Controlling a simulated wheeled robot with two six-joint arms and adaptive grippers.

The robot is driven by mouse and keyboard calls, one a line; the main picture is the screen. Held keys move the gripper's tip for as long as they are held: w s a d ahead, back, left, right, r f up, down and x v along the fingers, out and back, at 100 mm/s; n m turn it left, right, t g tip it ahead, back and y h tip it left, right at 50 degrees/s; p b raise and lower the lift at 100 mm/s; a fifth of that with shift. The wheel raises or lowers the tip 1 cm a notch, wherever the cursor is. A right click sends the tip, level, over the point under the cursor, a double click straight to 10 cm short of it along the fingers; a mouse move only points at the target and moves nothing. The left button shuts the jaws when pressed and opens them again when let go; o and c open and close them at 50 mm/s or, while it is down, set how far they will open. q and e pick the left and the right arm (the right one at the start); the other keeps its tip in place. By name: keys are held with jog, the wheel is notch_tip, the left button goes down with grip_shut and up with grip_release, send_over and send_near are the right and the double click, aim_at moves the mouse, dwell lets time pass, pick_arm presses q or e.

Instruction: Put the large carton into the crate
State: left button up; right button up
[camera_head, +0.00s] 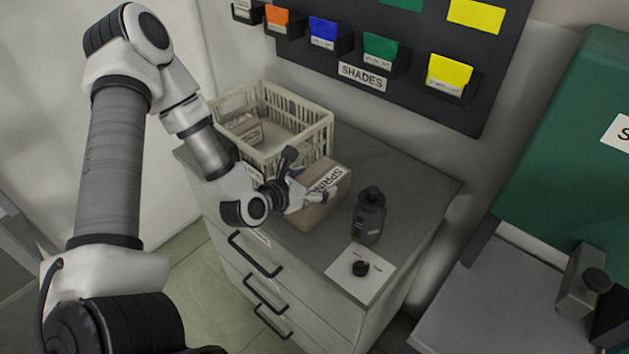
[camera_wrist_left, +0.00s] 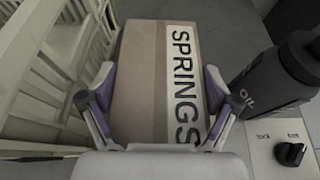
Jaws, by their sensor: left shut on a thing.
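The large carton (camera_head: 327,199) is a brown box with a white label reading SPRINGS. It is on or just above the grey cabinet top, right of the crate. My left gripper (camera_head: 312,199) is shut on it. In the left wrist view the carton (camera_wrist_left: 140,75) fills the space between the two fingers of the gripper (camera_wrist_left: 162,112). The cream slatted crate (camera_head: 312,139) stands at the back left of the cabinet top, and its side (camera_wrist_left: 40,60) shows in the left wrist view. My right gripper is not in view.
A smaller brown carton (camera_head: 243,128) lies inside the crate at its left, leaving the right part clear. A dark oil bottle (camera_head: 369,217) stands close right of the carton. A white card (camera_head: 374,283) with a black knob (camera_head: 360,268) lies in front of the bottle.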

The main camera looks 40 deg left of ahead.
pick_arm(q)
jog(key=shift+s+r, duration=0.25)
jog(key=shift+s, duration=0.05)
jog(key=shift+f, duration=0.15)
jog(key=shift+f+b, duration=0.15)
jog(key=shift+b, duration=0.15)
jog(key=o, duration=1.3)
jog(key=shift+w, duration=0.15)
jog(key=shift+c, duration=0.2)
